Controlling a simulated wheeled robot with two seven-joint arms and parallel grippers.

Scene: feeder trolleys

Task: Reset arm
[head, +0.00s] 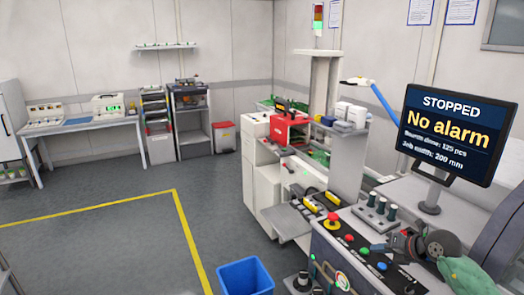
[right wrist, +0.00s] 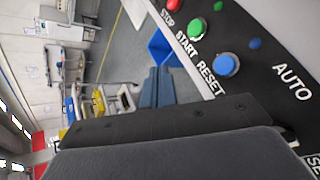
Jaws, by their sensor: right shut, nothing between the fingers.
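My right gripper (head: 378,247) is over the machine's control panel (head: 335,262) at the lower right of the head view. It is shut and empty. In the right wrist view its fingers (right wrist: 156,88) lie together beside the panel edge, near the red STOP, green START (right wrist: 198,27) and blue RESET (right wrist: 226,65) buttons. I cannot tell how high it is above the panel. My left gripper is not in view.
A monitor (head: 446,135) reading "STOPPED, No alarm" stands behind the panel on the right. A blue bin (head: 245,278) stands on the floor left of the panel. The yellow-marked floor (head: 95,240) is clear.

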